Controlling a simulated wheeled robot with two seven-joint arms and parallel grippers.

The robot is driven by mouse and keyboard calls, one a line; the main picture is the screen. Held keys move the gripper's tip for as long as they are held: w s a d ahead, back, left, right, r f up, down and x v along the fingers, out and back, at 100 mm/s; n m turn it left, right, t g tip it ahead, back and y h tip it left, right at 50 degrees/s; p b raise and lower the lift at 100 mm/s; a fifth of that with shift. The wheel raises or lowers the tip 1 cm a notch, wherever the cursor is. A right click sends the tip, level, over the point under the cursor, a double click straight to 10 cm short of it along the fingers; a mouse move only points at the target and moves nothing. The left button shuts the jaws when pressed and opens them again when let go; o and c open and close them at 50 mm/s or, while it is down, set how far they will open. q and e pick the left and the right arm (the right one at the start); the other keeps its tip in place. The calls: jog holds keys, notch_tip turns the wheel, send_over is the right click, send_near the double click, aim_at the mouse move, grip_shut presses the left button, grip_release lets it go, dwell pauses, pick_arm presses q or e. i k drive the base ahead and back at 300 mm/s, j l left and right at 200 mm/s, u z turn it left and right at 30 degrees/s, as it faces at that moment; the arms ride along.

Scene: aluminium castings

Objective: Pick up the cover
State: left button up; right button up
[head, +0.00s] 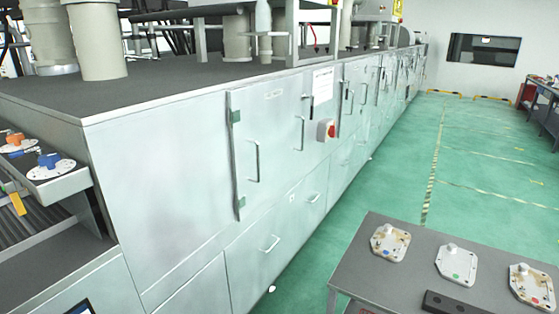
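Three pale flat castings that look like covers, each with a raised round boss, lie apart on a grey table at the lower right. The middle casting (456,264) is cleaner, with a green dot. The right casting (531,286) has brown patches and a red dot, near the picture's right edge. I cannot tell which one is the task's cover. Neither of my grippers is in view, and nothing visible touches the castings.
The grey table (395,277) also holds a dark bar (455,303) at its front edge. A long pale cabinet line (180,165) runs into the distance. At left, a ledge carries pale parts with an orange knob (14,139) and a blue knob (49,160). Green floor (400,180) lies clear between.

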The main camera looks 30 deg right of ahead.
aim_at(389, 243)
jog(key=z, duration=1.6)
